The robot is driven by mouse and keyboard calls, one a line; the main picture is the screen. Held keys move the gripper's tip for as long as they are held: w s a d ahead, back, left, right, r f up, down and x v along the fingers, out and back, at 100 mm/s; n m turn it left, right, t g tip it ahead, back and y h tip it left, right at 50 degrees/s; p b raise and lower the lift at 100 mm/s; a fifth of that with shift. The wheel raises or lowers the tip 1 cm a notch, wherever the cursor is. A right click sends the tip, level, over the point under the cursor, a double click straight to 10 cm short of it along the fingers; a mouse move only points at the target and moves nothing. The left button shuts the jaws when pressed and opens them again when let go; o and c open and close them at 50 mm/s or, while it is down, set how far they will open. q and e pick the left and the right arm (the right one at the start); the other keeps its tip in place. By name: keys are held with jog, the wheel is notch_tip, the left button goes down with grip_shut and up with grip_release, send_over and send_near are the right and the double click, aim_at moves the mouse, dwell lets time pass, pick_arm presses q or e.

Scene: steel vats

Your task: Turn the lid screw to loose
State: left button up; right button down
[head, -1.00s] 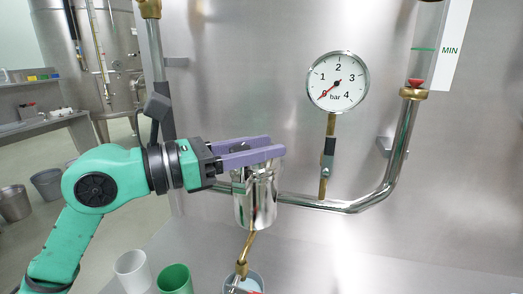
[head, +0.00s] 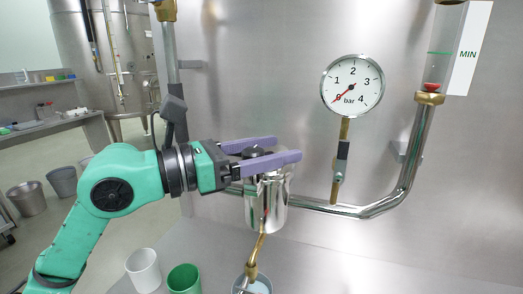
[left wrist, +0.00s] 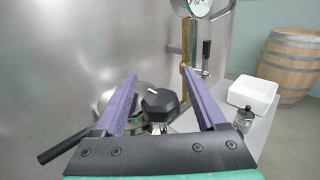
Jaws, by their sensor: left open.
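The lid screw is a black faceted knob with a pale mark, on top of a steel pot (head: 267,207). In the left wrist view the knob (left wrist: 159,103) lies between the two purple fingers of my left gripper (left wrist: 159,75), with gaps on both sides. In the head view the knob (head: 253,152) shows partly between the fingers. My left gripper (head: 286,148) is open, at the top of the pot. The pot's lower lid edge is partly hidden by the near finger. My right gripper is out of view.
A pressure gauge (head: 352,85) and a steel pipe (head: 355,210) stand right of the pot. A brass spout (head: 254,258) hangs over a cup (head: 259,284). White (head: 143,270) and green (head: 184,279) cups stand at the lower left. A black handle (left wrist: 67,144) sticks out left.

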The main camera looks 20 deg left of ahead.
pick_arm(q)
jog(key=b+v, duration=0.7)
jog(key=v, duration=0.7)
jog(key=shift+s+a, duration=0.2)
jog(key=shift+s, duration=0.05)
